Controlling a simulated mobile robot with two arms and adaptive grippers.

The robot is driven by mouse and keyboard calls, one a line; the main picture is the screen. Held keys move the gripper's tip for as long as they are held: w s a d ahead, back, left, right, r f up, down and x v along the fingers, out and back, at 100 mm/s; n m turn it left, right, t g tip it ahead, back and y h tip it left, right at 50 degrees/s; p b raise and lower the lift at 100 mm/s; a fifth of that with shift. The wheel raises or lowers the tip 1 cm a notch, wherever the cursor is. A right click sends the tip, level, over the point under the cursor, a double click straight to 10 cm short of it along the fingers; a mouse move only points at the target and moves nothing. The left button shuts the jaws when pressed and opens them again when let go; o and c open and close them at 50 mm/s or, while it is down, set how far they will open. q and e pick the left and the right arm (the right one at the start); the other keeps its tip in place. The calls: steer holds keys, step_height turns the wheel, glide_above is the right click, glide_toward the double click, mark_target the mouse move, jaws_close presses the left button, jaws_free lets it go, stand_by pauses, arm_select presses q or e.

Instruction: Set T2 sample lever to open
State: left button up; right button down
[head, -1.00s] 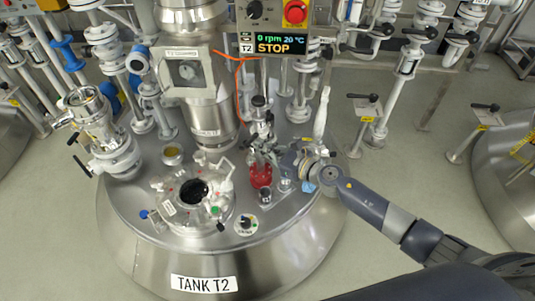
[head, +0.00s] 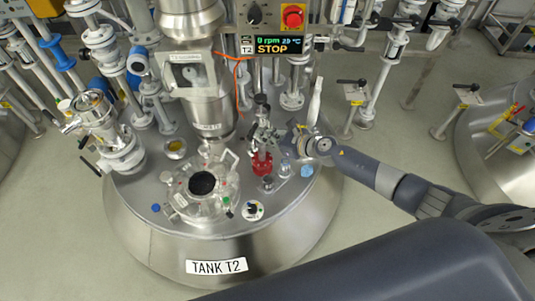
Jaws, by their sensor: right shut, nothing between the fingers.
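Tank T2 (head: 165,245) is a steel vessel with a "TANK T2" label (head: 217,266) on its front. On its lid, right of centre, stands the sampling fitting (head: 263,163) with a red lower part and a dark top. My right gripper (head: 269,138) reaches in from the right and is shut and empty beside the upper part of this fitting. Fingers and fitting overlap, so I cannot tell whether they touch. The sample lever cannot be told apart there, and its position is unclear. My left gripper is out of view.
An open round manway (head: 202,184) is on the lid to the left. A small glass bottle (head: 285,168) and a blue cap (head: 307,171) are close to the fitting. A control panel (head: 268,45) reading STOP hangs behind, with an orange cable (head: 236,85) below it.

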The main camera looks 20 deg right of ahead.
steer(key=shift+w+a+r+p, duration=0.25)
steer(key=shift+w+a+r, duration=0.05)
steer(key=shift+w+r, duration=0.3)
steer(key=shift+w+a+r+p, duration=0.2)
steer(key=shift+w+a+r, duration=0.1)
steer(key=shift+w+r, duration=0.25)
steer(key=shift+w+f, duration=0.1)
steer(key=shift+d+f, duration=0.1)
